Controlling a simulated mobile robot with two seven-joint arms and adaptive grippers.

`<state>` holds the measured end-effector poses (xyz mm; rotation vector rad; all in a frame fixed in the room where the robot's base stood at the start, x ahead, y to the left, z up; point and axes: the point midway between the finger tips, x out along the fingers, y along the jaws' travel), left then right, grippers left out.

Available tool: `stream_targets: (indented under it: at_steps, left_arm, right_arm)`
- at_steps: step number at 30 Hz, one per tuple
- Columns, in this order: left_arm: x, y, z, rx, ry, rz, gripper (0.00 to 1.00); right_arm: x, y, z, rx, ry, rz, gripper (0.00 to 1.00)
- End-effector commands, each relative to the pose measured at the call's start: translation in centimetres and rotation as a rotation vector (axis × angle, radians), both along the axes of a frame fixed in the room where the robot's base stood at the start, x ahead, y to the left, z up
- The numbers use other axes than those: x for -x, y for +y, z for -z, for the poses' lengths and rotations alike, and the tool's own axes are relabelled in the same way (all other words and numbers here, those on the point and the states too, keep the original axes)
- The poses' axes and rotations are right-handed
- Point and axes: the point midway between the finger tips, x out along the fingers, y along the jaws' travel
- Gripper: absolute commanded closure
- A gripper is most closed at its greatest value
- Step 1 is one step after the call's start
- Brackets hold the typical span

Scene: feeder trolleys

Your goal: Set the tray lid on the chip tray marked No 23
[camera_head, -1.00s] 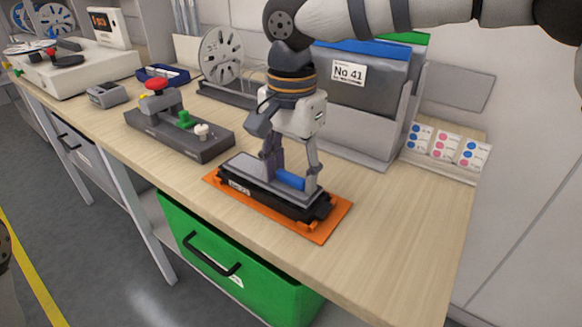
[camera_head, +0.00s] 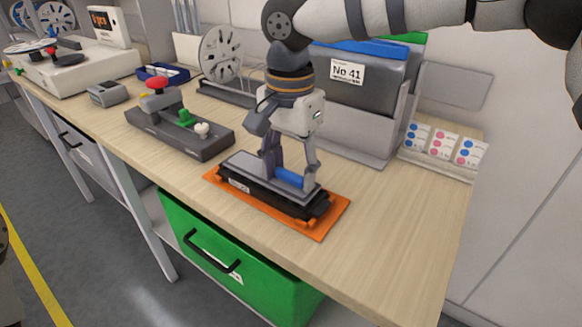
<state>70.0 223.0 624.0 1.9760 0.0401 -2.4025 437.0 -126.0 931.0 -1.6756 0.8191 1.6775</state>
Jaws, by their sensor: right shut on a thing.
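The tray lid (camera_head: 247,168) is a flat grey plate with a blue grip bar (camera_head: 289,177). My right gripper (camera_head: 290,172) points down and is shut on this bar. The lid lies over the black chip tray (camera_head: 262,194), roughly in line with it. Whether it is fully seated or slightly above cannot be told. The tray sits on an orange mat (camera_head: 329,218) near the table's front edge. A small white label (camera_head: 239,186) is on the tray's front side, too small to read surely. My left gripper is not in view.
A grey fixture (camera_head: 180,132) with red, green and white knobs stands left of the mat. Behind my gripper is a grey bin marked No 41 (camera_head: 369,84). A card rack (camera_head: 438,165) stands at the back right. The wooden table (camera_head: 400,225) is clear right of the mat.

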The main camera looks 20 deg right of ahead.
Motion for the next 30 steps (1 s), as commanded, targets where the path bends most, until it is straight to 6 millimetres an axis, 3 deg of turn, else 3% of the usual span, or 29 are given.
stream_targets:
  at_steps: [26,27,30]
  left_arm:
    - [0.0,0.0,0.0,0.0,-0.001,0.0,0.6]
    - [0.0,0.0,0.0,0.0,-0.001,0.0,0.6]
    - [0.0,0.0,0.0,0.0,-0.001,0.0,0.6]
  right_arm:
    - [0.0,0.0,1.2,0.0,0.0,0.0,0.78]
    - [0.0,0.0,1.2,0.0,0.0,0.0,0.46]
    - [0.0,0.0,1.2,0.0,0.0,0.0,0.27]
